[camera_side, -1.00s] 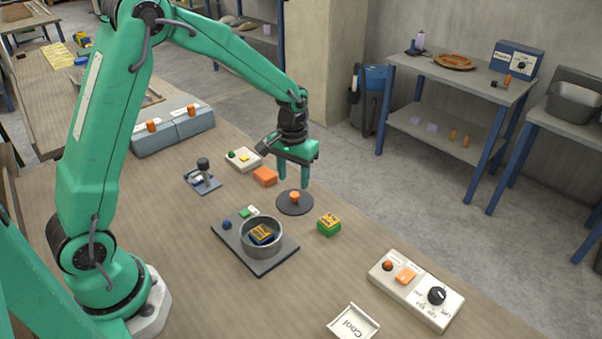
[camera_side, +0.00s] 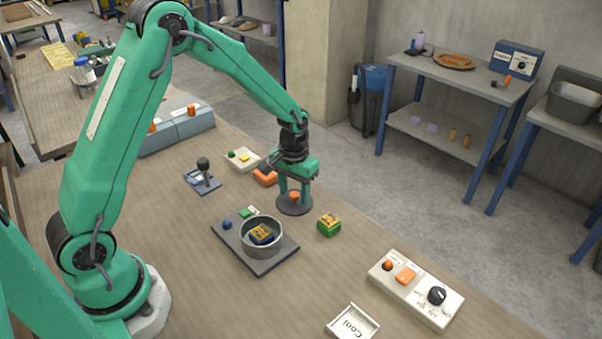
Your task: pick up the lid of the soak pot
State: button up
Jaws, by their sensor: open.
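The lid (camera_side: 292,209) is a dark grey disc with an orange knob (camera_side: 294,196). It lies flat on the wooden bench, behind and to the right of the soak pot. The soak pot (camera_side: 277,237) is an open grey metal pot on a dark base plate, with an orange-and-blue block (camera_side: 261,233) inside. My gripper (camera_side: 294,200) points down over the lid, its two green fingers open, one on each side of the knob. I cannot tell whether the fingers touch the knob.
An orange block (camera_side: 265,177) lies just behind my gripper. A green-and-orange block (camera_side: 329,225) stands right of the pot. A control box with a dial (camera_side: 416,289) and a white "Cool" tray (camera_side: 353,323) are at the front right. The bench between pot and box is mostly clear.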

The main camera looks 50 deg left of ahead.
aim_at(295, 195)
grip_shut()
jog(key=shift+r, duration=0.15)
jog(key=shift+r, duration=0.55)
jog(key=r, duration=0.3)
jog(key=shift+d+r, duration=0.1)
jog(key=shift+d, duration=0.15)
jog(key=s+d+r, duration=0.5)
jog(key=d+r, duration=0.1)
jog(key=d, duration=0.3)
jog(key=shift+s+d+r, duration=0.25)
jog(key=shift+s+d, duration=0.1)
jog(key=shift+s, duration=0.05)
